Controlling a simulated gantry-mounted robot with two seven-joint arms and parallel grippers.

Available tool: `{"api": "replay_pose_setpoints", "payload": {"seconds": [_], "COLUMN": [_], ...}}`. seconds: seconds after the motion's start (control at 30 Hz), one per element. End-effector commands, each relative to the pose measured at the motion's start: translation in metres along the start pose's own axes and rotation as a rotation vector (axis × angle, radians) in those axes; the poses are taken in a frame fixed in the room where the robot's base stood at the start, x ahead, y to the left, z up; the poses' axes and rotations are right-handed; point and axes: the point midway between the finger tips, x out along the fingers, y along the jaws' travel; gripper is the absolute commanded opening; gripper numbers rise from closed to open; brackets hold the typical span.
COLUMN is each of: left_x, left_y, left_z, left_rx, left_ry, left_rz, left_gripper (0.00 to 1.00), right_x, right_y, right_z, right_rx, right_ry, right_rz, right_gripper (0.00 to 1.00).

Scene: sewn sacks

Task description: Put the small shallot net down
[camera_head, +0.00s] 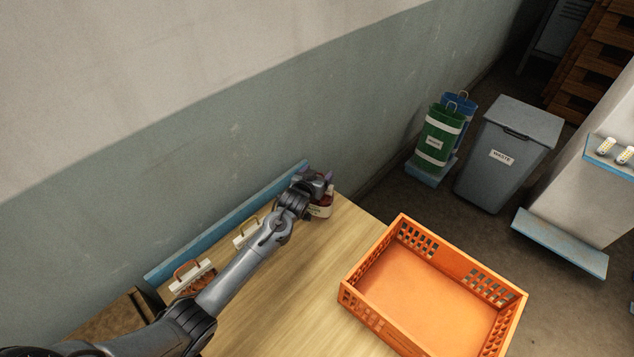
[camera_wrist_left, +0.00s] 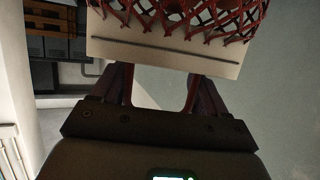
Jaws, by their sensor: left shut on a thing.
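My left gripper (camera_head: 318,180) is at the far end of the wooden table and is shut on the small shallot net (camera_head: 325,207). The net shows dark red with a pale band, below the gripper and partly hidden by my wrist. I cannot tell whether it touches the tabletop. In the left wrist view the net's red mesh (camera_wrist_left: 190,14) hangs from a cream header strip (camera_wrist_left: 165,48) in front of the gripper fingers (camera_wrist_left: 160,88). My right gripper is not in view.
Two other handled packs, a near one (camera_head: 192,278) and a farther one (camera_head: 246,233), stand along the blue rail (camera_head: 215,229), partly behind my arm. An orange crate (camera_head: 425,290) sits empty at the right. Bare tabletop (camera_head: 290,290) lies between. A waste bin (camera_head: 505,155) stands beyond.

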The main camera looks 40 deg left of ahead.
Motion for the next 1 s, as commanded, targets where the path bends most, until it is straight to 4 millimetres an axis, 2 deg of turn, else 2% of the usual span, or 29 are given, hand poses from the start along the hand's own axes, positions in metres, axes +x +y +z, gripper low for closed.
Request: {"api": "replay_pose_setpoints", "payload": {"seconds": [0.27, 0.73, 0.77, 0.9, 1.0], "left_x": [0.01, 0.012, 0.012, 0.012, 0.012], "left_y": [0.001, 0.001, 0.001, 0.001, 0.001], "left_z": [0.028, 0.033, 0.034, 0.034, 0.034], "left_rx": [0.0, 0.0, 0.001, 0.001, 0.001], "left_ry": [0.002, 0.003, -0.001, -0.001, -0.001], "left_rz": [0.001, 0.0, 0.0, 0.0, 0.0], "left_gripper": [0.0, 0.0, 0.78, 0.99, 0.99], "right_x": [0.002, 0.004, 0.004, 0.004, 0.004], "right_y": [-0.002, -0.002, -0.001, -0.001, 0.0], "right_z": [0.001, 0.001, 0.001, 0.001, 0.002], "right_rx": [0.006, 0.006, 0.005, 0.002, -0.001], "right_ry": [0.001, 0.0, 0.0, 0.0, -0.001], "right_rz": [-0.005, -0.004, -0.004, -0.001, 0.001], "right_gripper": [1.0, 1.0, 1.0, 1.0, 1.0]}}
